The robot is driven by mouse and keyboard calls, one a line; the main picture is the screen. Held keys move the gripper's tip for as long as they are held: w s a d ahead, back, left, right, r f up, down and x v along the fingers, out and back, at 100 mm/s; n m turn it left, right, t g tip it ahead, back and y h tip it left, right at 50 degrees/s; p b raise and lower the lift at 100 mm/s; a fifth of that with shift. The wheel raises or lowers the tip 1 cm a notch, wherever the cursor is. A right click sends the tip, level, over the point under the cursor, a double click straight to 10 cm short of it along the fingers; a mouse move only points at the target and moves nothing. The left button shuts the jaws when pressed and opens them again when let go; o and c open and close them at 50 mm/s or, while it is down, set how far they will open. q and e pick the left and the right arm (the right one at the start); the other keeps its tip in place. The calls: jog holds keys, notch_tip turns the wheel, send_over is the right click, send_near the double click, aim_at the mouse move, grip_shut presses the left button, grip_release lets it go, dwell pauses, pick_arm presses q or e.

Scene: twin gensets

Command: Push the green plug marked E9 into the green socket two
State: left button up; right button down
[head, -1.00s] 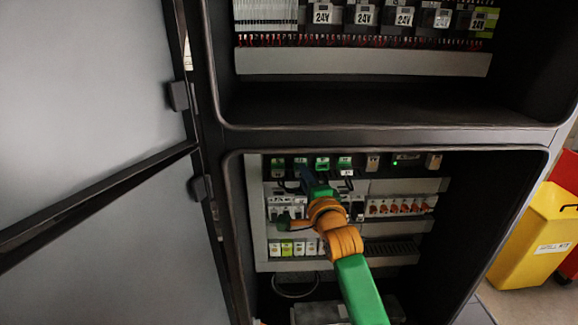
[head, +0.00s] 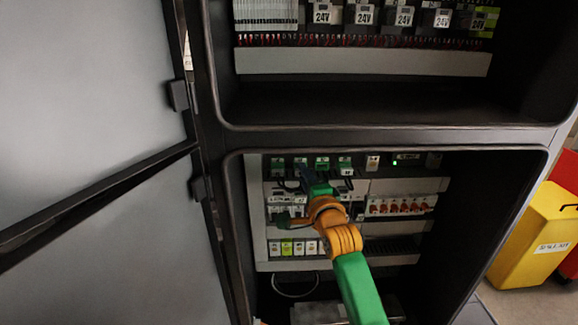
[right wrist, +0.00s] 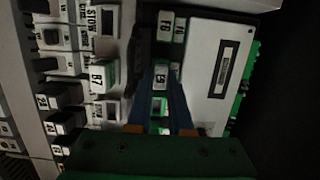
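The green plug marked E9 (right wrist: 160,78) is between the blue fingertips of my right gripper (right wrist: 162,72) in the right wrist view. The fingers lie along both sides of it, and green shows between them lower down. In the head view my right gripper (head: 308,177) is at the upper part of the lower cabinet bay, just below a row of green sockets (head: 322,163). The gripper and arm hide much of the plug there. Which socket is number two, and whether the plug touches one, I cannot tell. My left gripper is not in view.
Small modules, one marked B7 (right wrist: 98,75), and dark switches (right wrist: 65,122) stand close beside the gripper. A white unit (right wrist: 215,75) is on its other side. Orange switches (head: 400,206) sit right of my arm. The bay's frame (head: 390,140) runs above; an open door (head: 90,230) stands left.

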jog(key=c, duration=0.7)
grip_release()
jog(key=shift+c, duration=0.2)
jog(key=shift+s+d+f, duration=0.1)
jog(key=shift+s, duration=0.35)
jog(key=b+v, duration=0.2)
jog(key=v, duration=0.4)
notch_tip(320, 180, down, 23)
jog(key=s+n+g+h, duration=0.1)
jog(key=s+n+g, duration=0.2)
jog(key=n+g, duration=0.2)
jog(key=s+d+f+n+g, duration=0.15)
jog(key=s+f, duration=0.25)
jog(key=f, duration=0.4)
jog(key=s+d+f+n+g, duration=0.1)
jog(key=s+f+n+g, duration=0.15)
jog(key=s+f, duration=0.4)
jog(key=s+d+f+n+g+h, duration=0.1)
jog(key=s+d+f+n+g, duration=0.1)
jog(key=s+f, duration=0.4)
jog(key=s+d+f+n+g+h, duration=0.1)
jog(key=s+d+f+n+g, duration=0.2)
jog(key=s+f, duration=0.4)
jog(key=s+d+f+n+g, duration=0.2)
jog(key=s+d+f+n, duration=0.2)
jog(key=s, duration=1.7)
notch_tip(320, 180, down, 2)
jog(key=shift+f+g+h, duration=0.2)
jog(key=shift+g+h, duration=0.1)
jog(key=shift+h, duration=0.1)
